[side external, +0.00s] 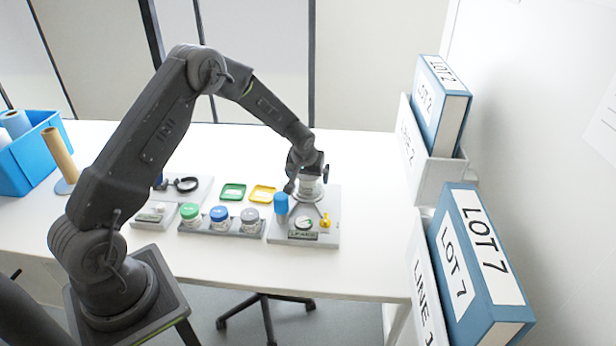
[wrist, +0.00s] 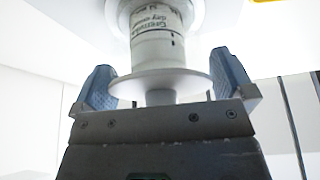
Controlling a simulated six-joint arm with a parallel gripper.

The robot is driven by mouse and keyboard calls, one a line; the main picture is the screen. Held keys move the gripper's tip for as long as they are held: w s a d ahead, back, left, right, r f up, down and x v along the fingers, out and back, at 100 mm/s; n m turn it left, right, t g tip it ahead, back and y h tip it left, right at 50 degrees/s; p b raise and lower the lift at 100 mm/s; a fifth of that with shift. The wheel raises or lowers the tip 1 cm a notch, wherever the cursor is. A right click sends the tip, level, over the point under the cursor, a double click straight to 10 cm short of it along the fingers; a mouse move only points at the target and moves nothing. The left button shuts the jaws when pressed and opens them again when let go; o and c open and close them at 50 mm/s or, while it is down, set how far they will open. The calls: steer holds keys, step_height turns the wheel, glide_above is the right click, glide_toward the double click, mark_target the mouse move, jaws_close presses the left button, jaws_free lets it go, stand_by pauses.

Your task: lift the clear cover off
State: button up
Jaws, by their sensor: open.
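The clear cover (side external: 311,187) stands on the grey station at the right of the work area, right under my gripper (side external: 307,168), which hides its top. In the wrist view, a pale disc (wrist: 180,84) with a short grey knob (wrist: 160,97) lies between the fingers, and a white labelled cylinder (wrist: 157,38) shows behind it. I cannot tell whether the disc belongs to the cover. My gripper also shows in the wrist view (wrist: 165,82), open, with one blue fingertip on each side of the disc and a gap at each side.
The grey station (side external: 331,203) also bears a blue cylinder (side external: 281,204), a gauge (side external: 304,223) and a yellow valve (side external: 325,221). Left of it, a rack holds jars with green, blue and grey lids (side external: 249,214). Green (side external: 233,191) and yellow (side external: 262,193) frames lie behind. Binders (side external: 440,105) stand right.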

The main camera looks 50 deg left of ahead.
steer(key=shift+c, duration=0.3)
steer(key=c, duration=0.6)
steer(key=shift+r, duration=0.1)
